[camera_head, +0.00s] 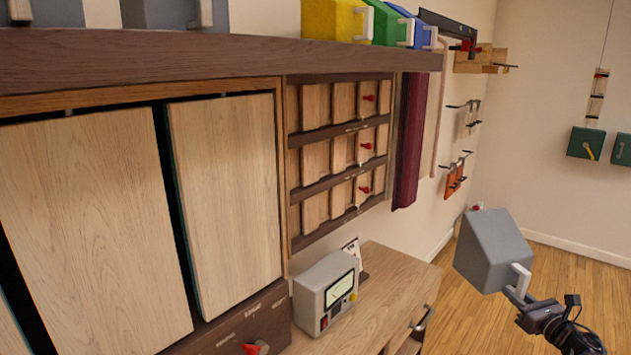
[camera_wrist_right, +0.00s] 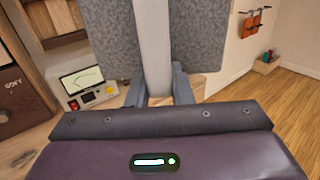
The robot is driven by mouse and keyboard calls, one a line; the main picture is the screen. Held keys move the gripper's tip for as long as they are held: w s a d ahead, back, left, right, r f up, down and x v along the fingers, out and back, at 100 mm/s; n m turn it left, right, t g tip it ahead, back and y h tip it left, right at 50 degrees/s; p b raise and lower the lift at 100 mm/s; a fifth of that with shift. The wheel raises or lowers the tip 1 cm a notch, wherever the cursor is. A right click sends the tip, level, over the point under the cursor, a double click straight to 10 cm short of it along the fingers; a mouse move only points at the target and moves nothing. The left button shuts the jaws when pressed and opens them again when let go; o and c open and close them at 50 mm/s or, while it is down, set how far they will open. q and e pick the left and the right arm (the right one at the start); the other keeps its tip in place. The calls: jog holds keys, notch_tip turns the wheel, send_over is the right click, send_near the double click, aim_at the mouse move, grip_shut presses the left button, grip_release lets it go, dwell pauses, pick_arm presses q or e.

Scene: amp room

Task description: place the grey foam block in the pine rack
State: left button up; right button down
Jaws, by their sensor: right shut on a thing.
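The grey foam block (camera_head: 490,250) is at the right in the head view, held in the air and tilted, with a pale handle (camera_head: 519,283) on its lower right side. My right gripper (camera_head: 522,298) is shut on that handle. In the right wrist view the block's speckled grey face (camera_wrist_right: 205,40) fills the upper middle, with the handle (camera_wrist_right: 152,45) in front of it between my fingers (camera_wrist_right: 159,92). A light wooden rack (camera_head: 293,130) with dark-edged tiers and red knobs hangs left of the block; I cannot tell whether it is the pine rack. My left gripper is not in view.
Yellow (camera_head: 335,20), green and blue blocks stand on the dark upper shelf (camera_head: 200,62). A grey meter box (camera_head: 312,290) stands on the wooden desk (camera_head: 385,290). A maroon panel (camera_head: 411,140) and small racks with pegs hang on the wall. Open floor lies at the right.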

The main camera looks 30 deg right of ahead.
jog(key=s+a+f+m+h, duration=0.1)
jog(key=a+f, duration=0.2)
jog(key=f, duration=0.3)
jog(key=s+a+f+h, duration=0.1)
jog(key=s+a+f, duration=0.15)
jog(key=f, duration=0.35)
jog(key=w+a+r+n+y, duration=0.3)
jog(key=a+r+y, duration=0.1)
jog(key=a, duration=0.5)
jog(key=w+a+r+n+y, duration=0.25)
jog(key=w+a+y, duration=0.2)
jog(key=a, duration=0.45)
jog(key=w+a+r+n+y, duration=0.3)
jog(key=a+r+y, duration=0.15)
jog(key=a, duration=0.45)
jog(key=s+a+r+n+g+y, duration=0.2)
jog(key=s+a+y, duration=0.1)
jog(key=a, duration=0.5)
jog(key=s+a+r+n+g+y, duration=0.2)
jog(key=a+r+g, duration=0.1)
jog(key=a, duration=0.6)
jog(key=s+a+r+n+g+y, duration=0.2)
jog(key=s+a+y, duration=0.1)
jog(key=a, duration=0.5)
notch_tip(320, 180, down, 13)
jog(key=m+t+h+b, duration=0.5)
jog(key=h+b, duration=0.1)
jog(key=b, duration=0.7)
jog(key=shift+h, duration=0.3)
